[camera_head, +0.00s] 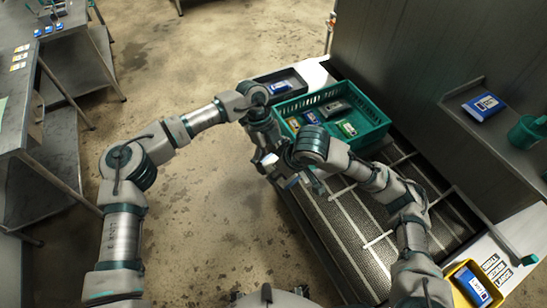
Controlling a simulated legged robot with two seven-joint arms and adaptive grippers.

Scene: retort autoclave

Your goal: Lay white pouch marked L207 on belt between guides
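The dark ribbed belt (335,228) runs diagonally below and right of centre, with pale guide strips (372,241) along and across it. My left gripper (271,163) points down near the belt's left edge, just below the teal crate. My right gripper (312,184) is close beside it over the belt's upper left part. Small white and bluish patches (291,182) show between the two grippers; I cannot tell whether they are a pouch or finger parts. The arms hide much of this spot. I cannot make out a pouch marked L207.
A teal crate (376,121) with several packs stands at the belt's far end, beside a dark tray (263,80). At right are a shelf with a blue pack (483,106), a teal cup (526,132), and a yellow bin (460,270). The belt's lower middle looks clear.

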